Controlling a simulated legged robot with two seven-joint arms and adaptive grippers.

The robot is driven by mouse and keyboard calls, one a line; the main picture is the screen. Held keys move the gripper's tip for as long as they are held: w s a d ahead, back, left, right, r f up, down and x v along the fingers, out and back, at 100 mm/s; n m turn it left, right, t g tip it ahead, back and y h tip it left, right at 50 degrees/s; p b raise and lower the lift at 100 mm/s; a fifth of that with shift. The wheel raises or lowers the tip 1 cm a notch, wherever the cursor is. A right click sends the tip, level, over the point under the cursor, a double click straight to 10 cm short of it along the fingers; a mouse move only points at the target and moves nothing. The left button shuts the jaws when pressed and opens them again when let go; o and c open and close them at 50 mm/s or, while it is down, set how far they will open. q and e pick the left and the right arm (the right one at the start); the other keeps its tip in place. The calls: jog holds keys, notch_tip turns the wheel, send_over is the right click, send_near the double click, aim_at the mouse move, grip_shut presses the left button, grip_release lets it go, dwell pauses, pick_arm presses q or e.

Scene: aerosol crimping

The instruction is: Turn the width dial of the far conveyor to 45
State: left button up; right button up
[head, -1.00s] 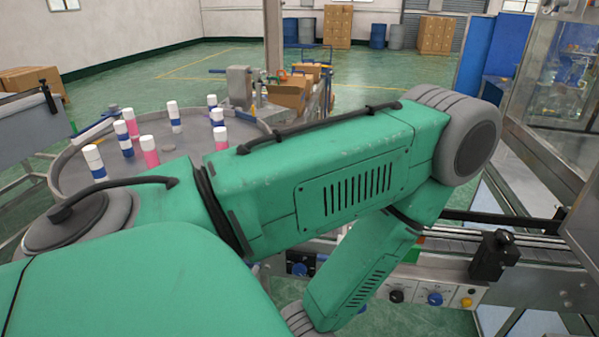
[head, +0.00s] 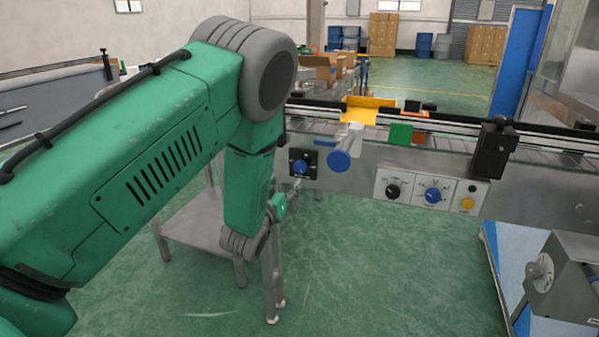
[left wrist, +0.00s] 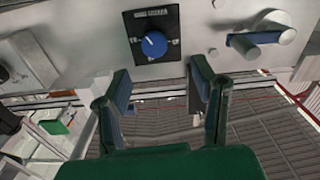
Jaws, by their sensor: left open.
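A blue dial knob (head: 300,167) on a black plate is on the front of the conveyor (head: 370,165), right of my left forearm. The knob also shows in the left wrist view (left wrist: 154,44), ahead of my fingertips and roughly centred between them. The plate's lettering and the setting are too small to read. My left gripper (head: 282,203) is mostly hidden behind my arm in the head view, just below and left of the knob. In the left wrist view its two fingers (left wrist: 160,72) are apart and empty, not touching the knob. My right gripper is out of view.
A blue-ended crank handle (head: 339,160) sticks out right of the dial. A control panel (head: 430,192) with black, blue and yellow knobs sits further right. A metal side table (head: 195,222) stands below my arm. Open green floor (head: 380,270) lies in front.

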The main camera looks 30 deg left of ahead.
aim_at(300, 168)
pick_arm(q)
jog(key=x, duration=0.5)
jog(key=d+b+x, duration=0.1)
jog(key=x, duration=0.2)
jog(key=shift+w, duration=0.1)
jog(key=shift+w+d+r, duration=0.1)
jog(key=shift+w+r, duration=0.05)
jog(key=shift+w, duration=0.5)
jog(key=shift+a, duration=0.5)
jog(key=shift+c, duration=1.2)
jog(key=c, duration=0.7)
jog(key=shift+c, duration=1.2)
jog(key=shift+d, duration=0.25)
